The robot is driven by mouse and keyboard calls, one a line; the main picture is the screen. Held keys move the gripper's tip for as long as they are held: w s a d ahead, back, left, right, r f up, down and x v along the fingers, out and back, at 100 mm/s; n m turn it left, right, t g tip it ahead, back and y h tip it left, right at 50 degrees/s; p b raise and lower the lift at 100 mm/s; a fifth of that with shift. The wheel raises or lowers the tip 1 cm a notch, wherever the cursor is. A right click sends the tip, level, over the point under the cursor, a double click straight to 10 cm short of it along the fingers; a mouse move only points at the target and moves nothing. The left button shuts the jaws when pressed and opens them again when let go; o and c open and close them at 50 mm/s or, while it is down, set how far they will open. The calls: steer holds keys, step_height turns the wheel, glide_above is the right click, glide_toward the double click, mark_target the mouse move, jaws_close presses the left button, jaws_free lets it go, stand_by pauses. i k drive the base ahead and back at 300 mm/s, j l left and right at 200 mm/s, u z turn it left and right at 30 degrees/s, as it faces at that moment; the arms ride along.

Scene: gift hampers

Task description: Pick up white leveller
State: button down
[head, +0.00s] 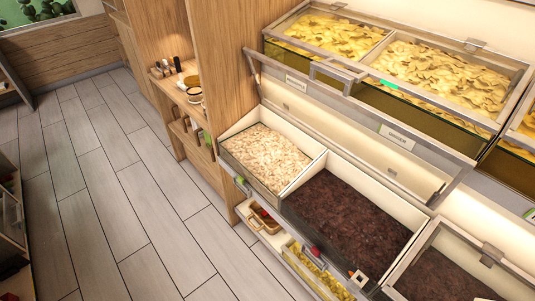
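No thing in the head view can be clearly made out as the white leveller. A small whitish piece (359,279) sits at the front edge of the bin of dark brown filling; it is too small to tell what it is. My gripper is not in view.
An open bin of pale flakes (263,159) adjoins the dark brown bin (350,222). Raised lid frames and yellow-filled bins (330,38) stand above. A shelf holds a basket (264,219). Wooden shelves (187,92) hold small jars. The tiled floor (110,190) at left is clear.

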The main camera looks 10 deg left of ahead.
mark_target(179, 84)
steer(key=i+j+u, duration=0.3)
steer(key=i+j, duration=0.6)
steer(key=j, duration=0.3)
steer(key=i+j+u, duration=0.3)
steer(key=i+j, duration=0.7)
steer(key=i, duration=0.05)
